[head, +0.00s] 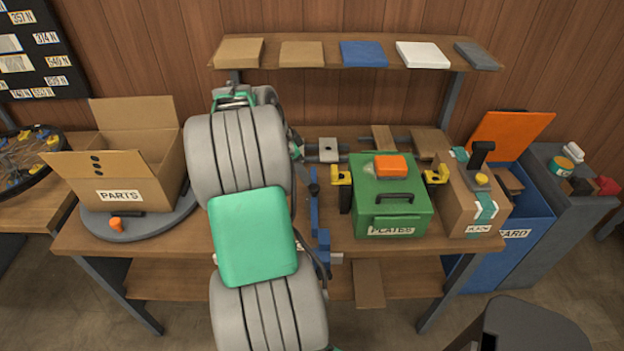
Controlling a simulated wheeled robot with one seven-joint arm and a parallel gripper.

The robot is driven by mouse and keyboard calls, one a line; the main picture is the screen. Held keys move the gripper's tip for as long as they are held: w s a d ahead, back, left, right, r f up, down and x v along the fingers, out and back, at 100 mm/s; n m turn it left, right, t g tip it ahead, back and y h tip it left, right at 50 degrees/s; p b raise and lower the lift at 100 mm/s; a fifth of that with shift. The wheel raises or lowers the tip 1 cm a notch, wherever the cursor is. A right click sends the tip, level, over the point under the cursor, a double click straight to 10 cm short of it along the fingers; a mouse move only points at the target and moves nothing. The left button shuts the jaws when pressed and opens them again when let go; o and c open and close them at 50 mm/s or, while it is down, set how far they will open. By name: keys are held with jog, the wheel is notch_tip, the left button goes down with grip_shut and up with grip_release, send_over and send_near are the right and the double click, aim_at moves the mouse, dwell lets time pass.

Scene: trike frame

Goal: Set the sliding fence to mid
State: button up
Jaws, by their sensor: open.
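A pale grey block (328,150) with a dark hole or knob on top sits on dark horizontal rods at the back of the bench. It looks like the sliding fence; its left side is close to my arm, which hides the rods further left. I cannot read any position marks. My grey and green arm rises through the left middle of the view. What looks like my gripper (233,97) shows at the arm's far end, left of the block and apart from it. It is small and partly hidden, and I see nothing held in it.
A green PLATES box (392,208) stands between yellow clamps, right of a blue upright tool (321,220). A taped carton (468,205) is further right. An open PARTS carton (125,165) stands left. A shelf (360,60) overhangs the back.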

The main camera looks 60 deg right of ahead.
aim_at(314, 187)
jog(key=x, duration=0.8)
jog(key=shift+s+d+r+p, duration=0.1)
jog(key=shift+s+d+p, duration=0.15)
jog(key=shift+p, duration=0.15)
jog(key=shift+a, duration=0.1)
jog(key=shift+c, duration=0.5)
grip_shut()
